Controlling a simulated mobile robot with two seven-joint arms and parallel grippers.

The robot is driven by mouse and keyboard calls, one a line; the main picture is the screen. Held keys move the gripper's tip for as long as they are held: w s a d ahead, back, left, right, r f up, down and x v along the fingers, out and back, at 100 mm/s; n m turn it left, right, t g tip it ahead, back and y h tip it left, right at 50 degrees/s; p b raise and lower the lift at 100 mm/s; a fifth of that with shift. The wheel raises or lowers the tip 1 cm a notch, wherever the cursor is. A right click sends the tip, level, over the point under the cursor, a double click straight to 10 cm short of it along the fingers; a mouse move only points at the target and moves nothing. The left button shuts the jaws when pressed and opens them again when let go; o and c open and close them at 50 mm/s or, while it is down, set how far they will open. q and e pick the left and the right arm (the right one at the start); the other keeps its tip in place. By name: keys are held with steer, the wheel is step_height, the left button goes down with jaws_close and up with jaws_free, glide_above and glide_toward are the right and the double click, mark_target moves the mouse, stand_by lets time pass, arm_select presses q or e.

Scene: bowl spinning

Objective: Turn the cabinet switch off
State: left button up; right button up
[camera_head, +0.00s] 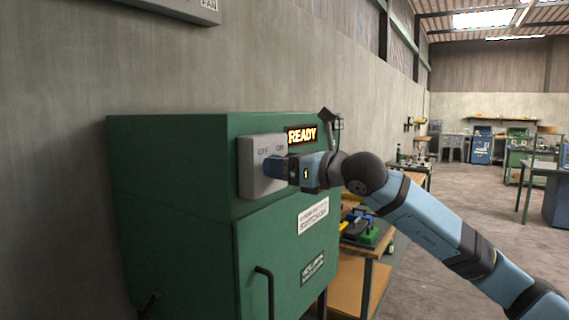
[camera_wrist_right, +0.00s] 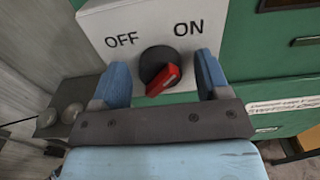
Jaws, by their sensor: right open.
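The green cabinet (camera_head: 180,215) stands against the wall in the head view. A light grey switch box (camera_head: 247,182) is on its front, marked OFF on the left and ON on the right. In the right wrist view the box (camera_wrist_right: 147,18) carries a round black knob (camera_wrist_right: 152,61) with a red grip (camera_wrist_right: 164,80). The red grip slants between lower left and upper right; I cannot tell which label it selects. My right gripper (camera_head: 272,167) is at the box. Its two blue fingers stand open on either side of the knob, with visible gaps. My left gripper is not in view.
A lit READY sign (camera_head: 302,135) is above and right of the switch box. A black door handle (camera_head: 266,290) sticks out lower on the cabinet. A wooden workbench (camera_head: 352,282) with tools stands just right of it. Open floor lies farther right.

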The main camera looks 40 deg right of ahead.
steer(key=shift+c, duration=0.4)
steer(key=c, duration=0.8)
